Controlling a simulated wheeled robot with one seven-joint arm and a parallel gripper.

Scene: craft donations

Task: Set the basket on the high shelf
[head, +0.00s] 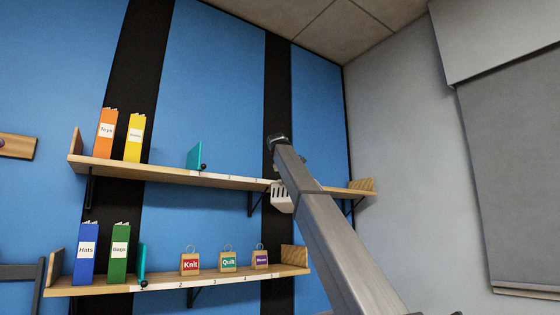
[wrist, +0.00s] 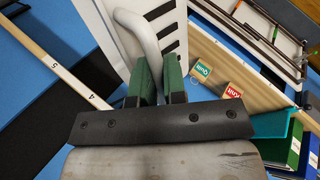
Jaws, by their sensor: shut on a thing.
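The white slotted basket (head: 281,200) hangs beside my arm in the head view, overlapping the front edge of the high shelf (head: 230,181) and reaching below it. Its distance from the shelf is hard to judge. In the wrist view my gripper (wrist: 160,74), with green finger pads, is shut on the basket's thick pale handle. The basket's slotted side (wrist: 172,22) shows beyond the fingers. My arm hides the gripper and part of the basket in the head view. The high shelf's numbered edge (wrist: 52,60) runs along the left of the wrist view.
Orange (head: 104,134) and yellow (head: 134,139) binders and a teal divider (head: 194,158) stand on the high shelf. Its visible stretch right of the divider looks clear. The lower shelf (head: 160,284) holds blue and green binders, a teal divider and three small labelled bags.

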